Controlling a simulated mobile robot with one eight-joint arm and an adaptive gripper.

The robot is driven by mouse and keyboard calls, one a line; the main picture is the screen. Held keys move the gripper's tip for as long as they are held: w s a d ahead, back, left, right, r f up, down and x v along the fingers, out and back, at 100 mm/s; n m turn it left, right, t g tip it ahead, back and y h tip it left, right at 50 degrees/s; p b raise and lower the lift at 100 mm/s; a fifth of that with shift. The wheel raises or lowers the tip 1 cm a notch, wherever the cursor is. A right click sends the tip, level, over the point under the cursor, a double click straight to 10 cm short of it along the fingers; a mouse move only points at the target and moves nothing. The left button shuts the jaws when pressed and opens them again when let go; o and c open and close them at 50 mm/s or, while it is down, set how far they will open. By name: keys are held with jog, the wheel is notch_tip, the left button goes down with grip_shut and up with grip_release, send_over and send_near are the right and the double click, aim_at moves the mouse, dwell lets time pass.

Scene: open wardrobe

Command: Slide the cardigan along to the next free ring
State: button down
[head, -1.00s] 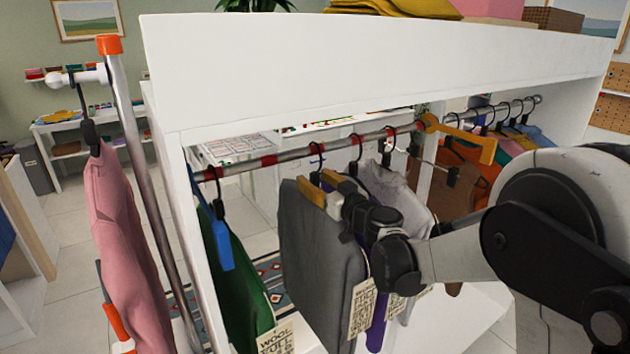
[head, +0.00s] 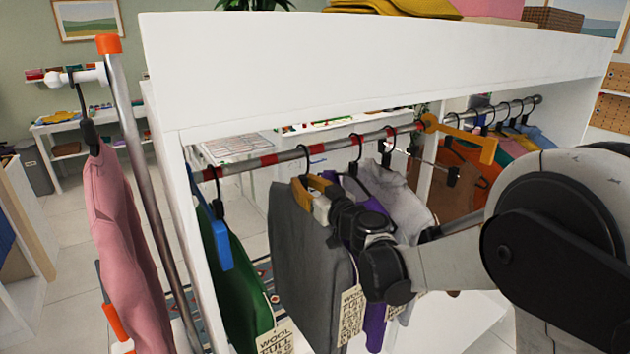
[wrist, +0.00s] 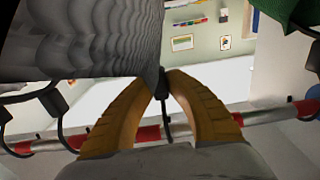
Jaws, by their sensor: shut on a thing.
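The grey garment (head: 305,255), which I take to be the cardigan, hangs upright from a black hanger on the rail (head: 290,156). My gripper (head: 319,186) has yellow fingers shut on the hanger's neck, just below its hook. In the wrist view the fingertips (wrist: 163,84) pinch the black neck, with the grey cloth (wrist: 75,40) beside them. The hook (head: 304,152) is at the rail, right of a red ring band (head: 268,160); that band has no hanger on it. I cannot tell whether the hook touches the rail.
A green garment (head: 235,285) with a blue clip (head: 221,245) hangs to the left at another red band. Purple (head: 353,232) and pale grey (head: 405,200) garments hang close on the right. A white board (head: 380,65) spans above the rail. A pink garment (head: 120,220) hangs far left.

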jog(key=s+a, duration=0.5)
jog(key=a, duration=0.2)
jog(key=shift+a+b, duration=0.3)
jog(key=c, duration=1.3)
grip_release()
jog(key=shift+s, duration=0.1)
jog(key=shift+c, duration=0.2)
jog(key=v, duration=1.2)
jog(key=shift+d, duration=0.1)
jog(key=s+d+f+m+g+h+b, duration=0.3)
jog(key=s+d+f, duration=0.5)
jog(key=s+d, duration=0.3)
jog(key=s+d+f+m+g+h+b, duration=0.3)
jog(key=s+d+f+g+h, duration=0.2)
jog(key=s+d, duration=0.6)
jog(key=d+f+h, duration=0.2)
jog(key=d+f, duration=0.1)
jog(key=shift+f+m, duration=0.4)
